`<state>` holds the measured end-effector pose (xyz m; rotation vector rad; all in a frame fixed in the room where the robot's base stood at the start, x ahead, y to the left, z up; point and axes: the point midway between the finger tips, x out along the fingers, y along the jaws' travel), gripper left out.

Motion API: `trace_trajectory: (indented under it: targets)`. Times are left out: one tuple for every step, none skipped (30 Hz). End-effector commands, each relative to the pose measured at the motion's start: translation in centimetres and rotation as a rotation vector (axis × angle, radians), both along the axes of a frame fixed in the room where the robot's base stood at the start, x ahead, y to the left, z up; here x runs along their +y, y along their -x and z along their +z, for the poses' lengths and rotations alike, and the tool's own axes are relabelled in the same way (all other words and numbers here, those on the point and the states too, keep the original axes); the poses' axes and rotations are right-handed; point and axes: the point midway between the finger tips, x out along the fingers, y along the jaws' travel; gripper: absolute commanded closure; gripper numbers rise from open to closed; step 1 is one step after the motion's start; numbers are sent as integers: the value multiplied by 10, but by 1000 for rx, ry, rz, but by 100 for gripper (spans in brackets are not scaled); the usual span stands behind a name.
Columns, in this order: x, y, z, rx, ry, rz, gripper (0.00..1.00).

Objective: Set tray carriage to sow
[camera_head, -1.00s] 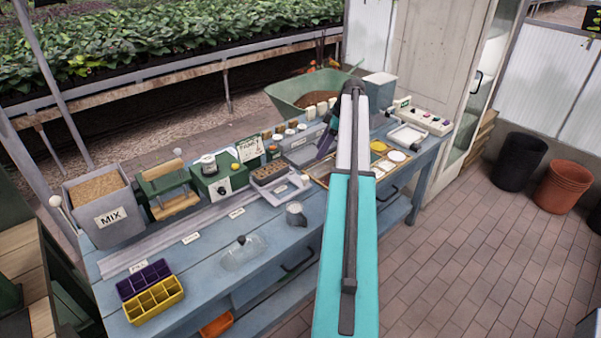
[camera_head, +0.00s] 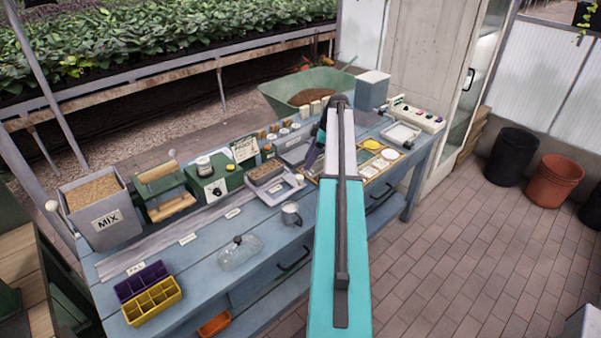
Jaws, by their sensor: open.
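A grey carriage (camera_head: 289,191) with a brown celled tray (camera_head: 265,173) on it stands near the right end of a long pale rail (camera_head: 165,240) on the blue bench. Small white labels lie along the rail's front; the left one (camera_head: 136,268) seems to read FILL, and the others are too small to read. My gripper (camera_head: 313,160) hangs beyond my teal and white arm, above the bench and to the right of the carriage, apart from it. It is small, dark and partly hidden by the arm. It is open; nothing shows between its jaws.
A MIX bin (camera_head: 103,222), a green press with a wooden roller (camera_head: 165,190) and a green dial box (camera_head: 217,187) line the rail's back. A metal mug (camera_head: 291,214), a clear dome (camera_head: 239,254) and purple and yellow cell trays (camera_head: 152,300) stand in front.

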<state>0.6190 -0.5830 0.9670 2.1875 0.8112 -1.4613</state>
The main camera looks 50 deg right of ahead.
Motion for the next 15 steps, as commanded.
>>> trace_trajectory:
  targets:
    - [2,-2,-4,0,0,1,56]
    - [3,-3,-7,1,-1,2,56]
    - [5,-4,-12,2,-2,2,56]
    - [5,-6,-15,1,-1,2,56]
    - [6,-7,-18,1,-1,2,56]
    - [8,-8,-22,1,-1,2,56]
    - [9,-9,-25,1,-1,2,56]
    - [9,-10,-29,2,-2,2,56]
    - [10,-12,-33,2,-2,2,56]
    - [11,-13,-36,1,-1,2,56]
    - [12,-14,-39,0,0,1,56]
    - [13,-15,-43,1,-1,2,56]
    - [14,-16,-46,2,-2,2,56]
    - [15,-17,-49,2,-2,2,56]
    - [16,-18,-53,1,-1,2,56]
